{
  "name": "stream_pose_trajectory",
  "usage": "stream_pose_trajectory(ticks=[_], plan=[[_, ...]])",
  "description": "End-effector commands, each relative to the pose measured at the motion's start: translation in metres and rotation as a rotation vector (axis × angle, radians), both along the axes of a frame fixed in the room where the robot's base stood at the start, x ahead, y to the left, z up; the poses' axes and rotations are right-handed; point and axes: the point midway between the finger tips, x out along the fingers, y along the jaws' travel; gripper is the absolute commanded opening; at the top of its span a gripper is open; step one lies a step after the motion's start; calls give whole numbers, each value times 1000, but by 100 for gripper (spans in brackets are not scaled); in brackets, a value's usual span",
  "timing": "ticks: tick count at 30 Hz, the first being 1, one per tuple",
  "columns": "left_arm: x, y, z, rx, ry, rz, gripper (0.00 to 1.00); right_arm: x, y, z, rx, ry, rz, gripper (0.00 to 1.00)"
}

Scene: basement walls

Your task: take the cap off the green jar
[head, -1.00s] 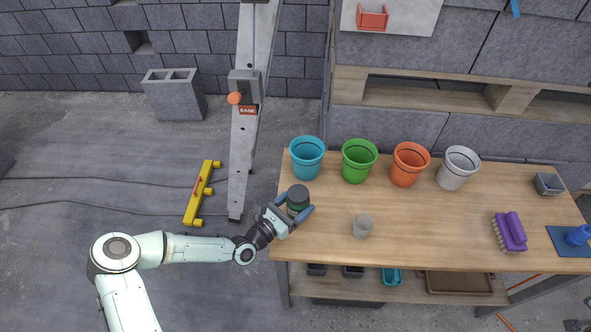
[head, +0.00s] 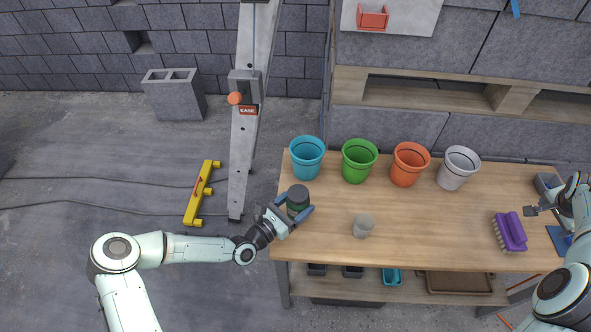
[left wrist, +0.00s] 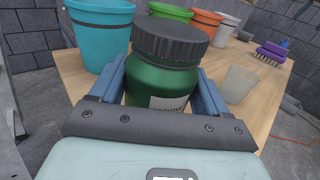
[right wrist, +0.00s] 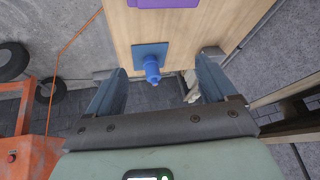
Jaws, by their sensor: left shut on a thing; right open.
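The green jar (head: 296,210) stands upright near the left end of the workbench, with its dark ribbed cap (head: 298,193) on top. In the left wrist view the jar body (left wrist: 160,82) and the black cap (left wrist: 170,40) show close up. My left gripper (head: 296,209) is shut on the jar's body below the cap, one finger on each side. My right gripper (head: 538,211) is open and empty at the right end of the bench, far from the jar. In the right wrist view nothing is between its fingers (right wrist: 160,88) but the background.
Blue (head: 307,158), green (head: 359,160), orange (head: 409,164) and white (head: 458,167) pots line the bench's back. A translucent cup (head: 363,226) stands right of the jar. The bench middle is clear.

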Motion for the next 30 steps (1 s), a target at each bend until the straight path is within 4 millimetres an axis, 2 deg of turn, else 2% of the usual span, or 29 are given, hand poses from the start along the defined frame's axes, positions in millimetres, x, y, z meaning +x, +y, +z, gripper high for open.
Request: stream_pose_trajectory(ticks=[1,6,11,15,22,26,30], plan=[[0,0,1,-1,-2,0,0,19,22,-4,27,1,27,85],[0,0,1,-1,-2,0,0,66,92,-13,108,13,90,85],[0,0,1,-1,-2,0,0,102,164,-17,176,33,150,85],[0,0,1,-1,-2,0,0,125,230,-17,230,59,203,85],[0,0,1,-1,-2,0,0,145,343,-14,305,115,288,85],[0,0,1,-1,-2,0,0,147,408,-9,337,153,335,85],[0,0,1,-1,-2,0,0,141,477,-2,363,199,386,85]])
